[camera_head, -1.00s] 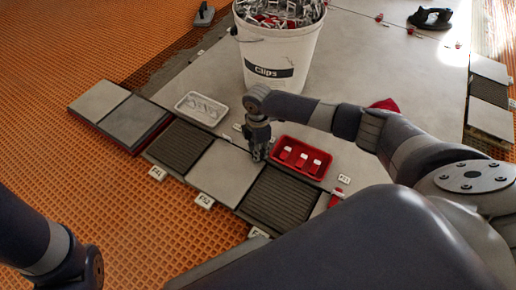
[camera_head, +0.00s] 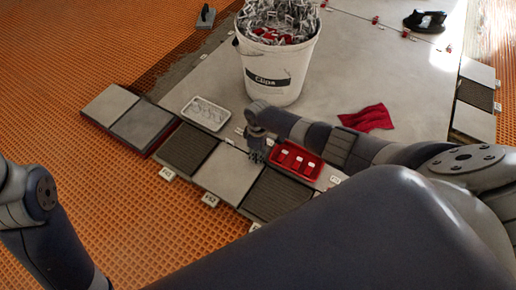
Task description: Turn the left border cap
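My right gripper (camera_head: 257,156) points down at the seam between the light grey border tile (camera_head: 226,172) and the large slab (camera_head: 350,75). It is small and dark here, and I cannot tell whether its fingers are open or shut. No cap can be made out under it; the gripper may hide one. A small white clip piece (camera_head: 239,131) shows beside it at the seam. The red tray (camera_head: 318,174) just right of the gripper holds several red caps with white tops. My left gripper is out of view; only its arm shows at lower left.
A white bucket of clips (camera_head: 275,75) stands behind the gripper. A white tray (camera_head: 205,113) lies to its left, a red cloth (camera_head: 367,118) to its right. Dark ribbed tiles (camera_head: 187,149) flank the light tile. White number tags (camera_head: 210,200) line the front edge.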

